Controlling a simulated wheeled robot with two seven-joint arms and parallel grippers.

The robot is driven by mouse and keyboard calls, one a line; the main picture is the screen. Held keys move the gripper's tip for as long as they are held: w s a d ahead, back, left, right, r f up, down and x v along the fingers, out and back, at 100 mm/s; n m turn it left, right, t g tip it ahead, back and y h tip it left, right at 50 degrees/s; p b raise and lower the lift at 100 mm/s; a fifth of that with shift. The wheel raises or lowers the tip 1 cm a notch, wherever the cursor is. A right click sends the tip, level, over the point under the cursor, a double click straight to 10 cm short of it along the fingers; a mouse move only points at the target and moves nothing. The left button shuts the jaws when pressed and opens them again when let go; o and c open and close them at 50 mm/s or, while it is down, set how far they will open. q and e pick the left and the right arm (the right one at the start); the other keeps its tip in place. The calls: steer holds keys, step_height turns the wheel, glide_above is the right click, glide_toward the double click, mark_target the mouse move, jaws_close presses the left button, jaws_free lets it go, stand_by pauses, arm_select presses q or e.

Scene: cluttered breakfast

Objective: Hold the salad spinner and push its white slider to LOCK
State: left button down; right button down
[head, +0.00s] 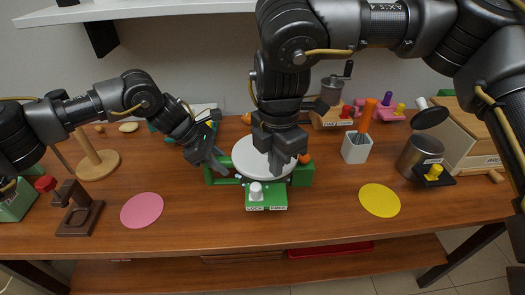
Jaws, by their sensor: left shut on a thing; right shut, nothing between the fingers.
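The salad spinner has a round white lid (248,165) and a green body with a block on each side. Its front green block (279,196) carries a label reading LOCK on the left and FREE on the right. The white slider (256,191) stands upright at the left, above LOCK. My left gripper (220,167) is shut on the spinner's left green side part (218,181). My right gripper (277,168) is shut and empty, pointing down in front of the lid and hiding part of it. It is apart from the slider in the picture.
A pink disc (142,210) and a yellow disc (379,200) lie left and right of the spinner. A white cup (356,149) with an orange handle and a metal canister (417,158) stand right. A wooden peg stand (98,165) is left. The front table strip is clear.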

steer(key=c, duration=2.2)
jaws_free()
steer(key=c, duration=1.9)
jaws_free()
steer(key=shift+w+d, duration=0.1)
steer(key=o, duration=0.6)
steer(key=w+d+r+m+y, duration=0.1)
steer(key=w+r+m+y, duration=0.1)
steer(key=w+r, duration=0.3)
steer(key=shift+m+t, duration=0.3)
steer(key=shift+m, duration=0.4)
steer(key=w+r+m, duration=0.1)
steer(key=m, duration=0.1)
steer(key=w+d+r+m+t+y, duration=0.1)
steer(key=w+r+m, duration=0.1)
steer(key=w+d+r+m+y, duration=0.1)
steer(key=w+r+m, duration=0.1)
steer(key=shift+w+d+r, duration=0.1)
steer(key=shift+w, duration=0.1)
steer(key=shift+w+f+m+t, duration=0.15)
steer(key=shift+f+m, duration=0.3)
steer(key=shift+f, duration=1.2)
steer(key=shift+w+f+m+t, duration=0.1)
steer(key=shift+f+m, duration=0.3)
steer(key=shift+f, duration=1.2)
steer(key=shift+w+f+m+t, duration=0.15)
steer(key=shift+f+m, duration=0.3)
steer(key=shift+f, duration=1.2)
steer(key=shift+s, duration=0.1)
steer(key=shift+c, duration=0.4)
